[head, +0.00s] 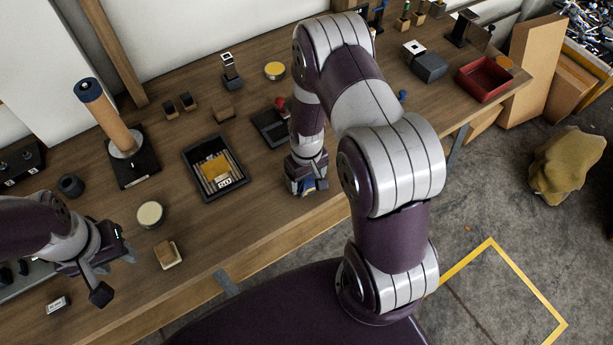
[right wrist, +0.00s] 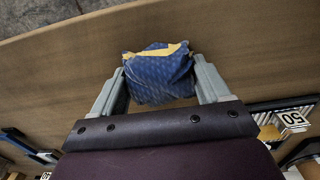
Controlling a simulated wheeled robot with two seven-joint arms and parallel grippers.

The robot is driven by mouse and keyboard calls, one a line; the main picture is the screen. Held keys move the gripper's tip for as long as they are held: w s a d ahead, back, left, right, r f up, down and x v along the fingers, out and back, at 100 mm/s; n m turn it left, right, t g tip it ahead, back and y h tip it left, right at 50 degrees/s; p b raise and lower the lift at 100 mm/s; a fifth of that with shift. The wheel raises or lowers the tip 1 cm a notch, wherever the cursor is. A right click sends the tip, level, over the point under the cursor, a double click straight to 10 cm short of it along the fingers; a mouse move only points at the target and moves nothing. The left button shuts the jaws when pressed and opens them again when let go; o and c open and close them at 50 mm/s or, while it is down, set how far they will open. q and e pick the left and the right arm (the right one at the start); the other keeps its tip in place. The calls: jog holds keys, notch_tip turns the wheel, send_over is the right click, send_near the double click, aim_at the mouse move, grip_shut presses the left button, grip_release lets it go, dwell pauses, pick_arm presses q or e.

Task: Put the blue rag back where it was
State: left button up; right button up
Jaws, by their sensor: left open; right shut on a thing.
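The blue rag (right wrist: 158,76) is a crumpled blue patterned cloth with a yellow edge, seen in the right wrist view. My right gripper (right wrist: 160,82) is shut on it, with one finger on each side. In the head view the right gripper (head: 308,187) is low over the front edge of the workbench (head: 270,225), and only a small blue bit of the rag (head: 308,185) shows beneath it. I cannot tell whether the rag touches the bench. My left gripper (head: 112,275) is open and empty over the left end of the bench.
A black tray (head: 236,184) with a yellow item lies left of the right gripper. A dark stand (head: 272,128) with a red knob is behind it. A round tin (head: 150,214) and a small block (head: 168,254) lie near the left gripper. A red bin (head: 484,78) stands far right.

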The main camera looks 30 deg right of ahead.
aim_at(305, 180)
jog(key=shift+f, duration=0.15)
jog(key=o, duration=0.9)
notch_tip(305, 180, up, 13)
jog(key=s+a+r+t, duration=0.1)
jog(key=s+a+r, duration=0.4)
jog(key=s, duration=0.3)
jog(key=shift+s+a+r+m, duration=0.15)
jog(key=shift+s+r+m, duration=0.25)
jog(key=shift+r, duration=0.25)
